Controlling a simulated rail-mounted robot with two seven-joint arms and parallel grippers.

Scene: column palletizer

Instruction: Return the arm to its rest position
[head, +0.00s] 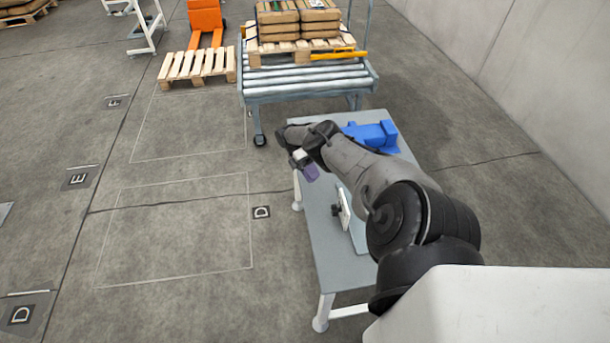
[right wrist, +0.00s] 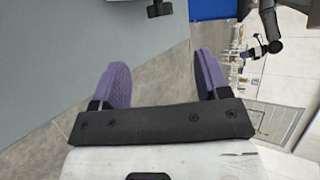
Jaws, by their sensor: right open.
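My right arm (head: 365,170) reaches in from the lower right of the head view, over a grey table. My right gripper (head: 311,173) is beside the table's left edge, with purple pads pointing down. In the right wrist view the right gripper (right wrist: 160,85) has its two purple fingers wide apart, with nothing between them. My left gripper does not show in the head view.
The grey table (head: 335,262) carries a blue object (head: 372,133) and a small upright stand (head: 343,212). Behind it is a roller conveyor (head: 305,84) with a loaded pallet (head: 300,47). An empty pallet (head: 197,66) lies by an orange pallet jack (head: 205,18). Floor left of the table is clear.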

